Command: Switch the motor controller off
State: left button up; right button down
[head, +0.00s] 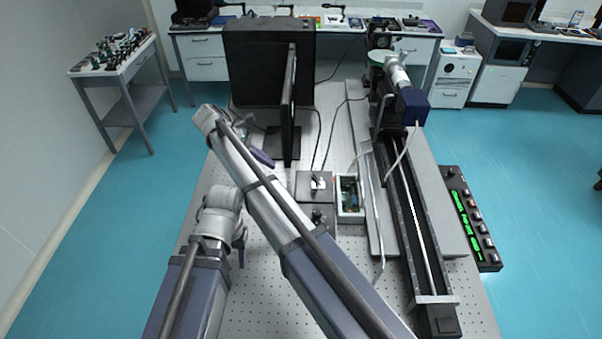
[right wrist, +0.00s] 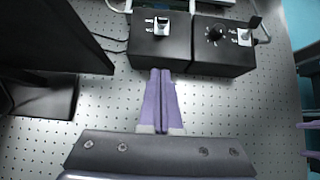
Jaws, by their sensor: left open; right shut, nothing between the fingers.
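Two black control boxes stand side by side on the optical table; I cannot tell from markings which is the motor controller. One box (right wrist: 145,48) has a silver switch (right wrist: 162,28) on top. The other (right wrist: 225,60) has a round knob (right wrist: 214,33) and a silver switch piece with a dark lever. In the head view they are the far box (head: 304,194) and the near box (head: 324,227), the near one partly behind my arm. My right gripper (right wrist: 160,73) is shut and empty, its purple tips at the first box's near edge; contact is unclear. My left gripper (head: 240,256) is open, mostly hidden.
A monitor (head: 288,110) stands beyond the boxes, left in the wrist view. A white open box with a circuit board (head: 349,197) is right of them. A long black rail (head: 412,220) and a panel with green displays (head: 471,220) line the table's right side.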

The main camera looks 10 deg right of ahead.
aim_at(314, 178)
pick_arm(q)
notch_tip(314, 178, down, 8)
jog(key=b, duration=0.7)
jog(key=shift+r, duration=0.25)
pick_arm(e)
jog(key=x, duration=1)
jog(key=shift+f, duration=0.2)
pick_arm(q)
notch_tip(314, 178, up, 2)
jog(key=shift+p, duration=0.8)
pick_arm(e)
jog(key=shift+s+d+r, duration=0.2)
jog(key=shift+d+r, duration=0.35)
jog(key=shift+d, duration=0.05)
jog(key=shift+s+d+r, duration=0.2)
jog(key=shift+d+r, duration=0.3)
jog(key=shift+d, duration=0.1)
pick_arm(q)
jog(key=shift+r, duration=0.2)
pick_arm(e)
jog(key=shift+d+r, duration=0.15)
jog(key=shift+d, duration=0.35)
